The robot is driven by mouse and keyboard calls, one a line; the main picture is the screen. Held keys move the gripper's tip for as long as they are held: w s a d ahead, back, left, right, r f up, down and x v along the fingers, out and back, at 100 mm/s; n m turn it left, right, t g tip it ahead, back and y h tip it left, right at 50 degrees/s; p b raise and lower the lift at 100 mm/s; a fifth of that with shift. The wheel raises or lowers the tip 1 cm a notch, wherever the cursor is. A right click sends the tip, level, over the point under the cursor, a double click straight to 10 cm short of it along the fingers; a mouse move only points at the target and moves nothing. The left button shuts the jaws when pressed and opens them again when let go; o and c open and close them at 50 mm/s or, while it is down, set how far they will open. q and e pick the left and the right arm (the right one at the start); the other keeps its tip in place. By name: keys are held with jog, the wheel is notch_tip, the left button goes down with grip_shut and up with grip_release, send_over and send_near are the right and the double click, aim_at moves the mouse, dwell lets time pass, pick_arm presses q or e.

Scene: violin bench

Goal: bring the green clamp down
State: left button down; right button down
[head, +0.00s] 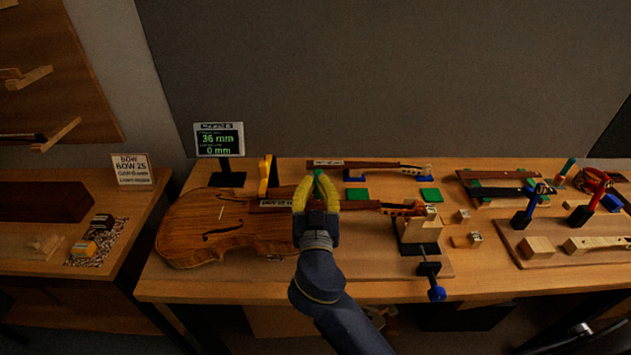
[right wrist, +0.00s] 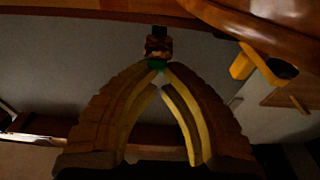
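My right gripper (head: 316,182) reaches in over the violin (head: 205,232), near the joint of body and neck. Its yellow-lined fingers close in on a small green part, which I take to be the top of the green clamp (head: 319,190). In the right wrist view the fingertips (right wrist: 158,72) meet at this green piece (right wrist: 156,64), with a brownish part just beyond it. The rest of the clamp is hidden by the fingers, so I cannot tell whether it touches the violin. My left gripper is not in view.
A display (head: 219,139) reads 36 mm and 0 mm. A yellow clamp (head: 267,176) stands behind the violin. The scroll end lies at a wooden cradle (head: 420,226) with a blue-handled screw (head: 436,293).

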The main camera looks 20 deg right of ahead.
jog(key=shift+f, duration=0.1)
jog(key=shift+s+f+t, duration=0.2)
jog(key=shift+f+t, duration=0.05)
jog(key=shift+t, duration=0.25)
jog(key=shift+s+a+f, duration=0.15)
jog(key=shift+s+f, duration=0.05)
jog(key=shift+f, duration=0.3)
